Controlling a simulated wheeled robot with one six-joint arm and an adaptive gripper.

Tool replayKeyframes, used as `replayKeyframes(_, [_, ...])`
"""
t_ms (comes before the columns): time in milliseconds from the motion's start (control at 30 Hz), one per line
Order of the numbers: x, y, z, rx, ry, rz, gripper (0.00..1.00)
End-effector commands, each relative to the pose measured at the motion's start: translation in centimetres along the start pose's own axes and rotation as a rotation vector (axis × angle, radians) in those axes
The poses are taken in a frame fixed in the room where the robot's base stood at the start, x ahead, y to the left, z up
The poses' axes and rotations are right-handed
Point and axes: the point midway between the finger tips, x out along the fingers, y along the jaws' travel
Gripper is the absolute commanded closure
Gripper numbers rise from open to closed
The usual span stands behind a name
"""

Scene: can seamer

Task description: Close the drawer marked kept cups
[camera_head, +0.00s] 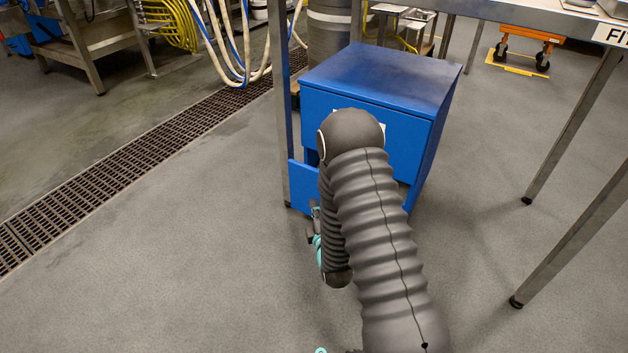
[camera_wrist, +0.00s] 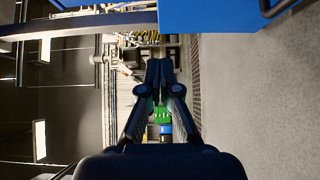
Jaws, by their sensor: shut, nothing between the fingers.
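A blue cabinet (camera_head: 385,75) stands on the floor in the head view. Its upper drawer front (camera_head: 405,145) looks flush, with a white label mostly hidden behind my arm. A lower blue drawer front (camera_head: 303,192) sticks out at the cabinet's lower left and looks pulled out; my arm hides most of it. No drawer marking is readable. My gripper (camera_head: 314,232) is just in front of that lower front, partly hidden by my arm. In the wrist view my gripper (camera_wrist: 160,66) is shut and empty. A blue panel (camera_wrist: 215,15) with a dark handle (camera_wrist: 279,7) lies beside it, apart from the fingers.
A steel post (camera_head: 281,110) stands against the cabinet's left side. A steel table's legs (camera_head: 572,130) stand to the right. A floor drain grate (camera_head: 130,150) runs at the left. Hoses (camera_head: 235,55) hang behind. The floor at front left is clear.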

Motion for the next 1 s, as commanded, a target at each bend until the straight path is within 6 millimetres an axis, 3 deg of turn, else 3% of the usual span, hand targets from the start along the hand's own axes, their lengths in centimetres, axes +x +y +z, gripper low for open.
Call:
replayKeyframes(533, [9.6, 0.1, 0.1, 0.002, -0.001, 0.002, 1.0])
replayKeyframes(700, [11.1, 0.0, 2.0, 0.003, -0.002, -0.001, 1.0])
replayKeyframes(1000, [12.0, 0.1, 2.9, 0.002, 0.0, -0.002, 1.0])
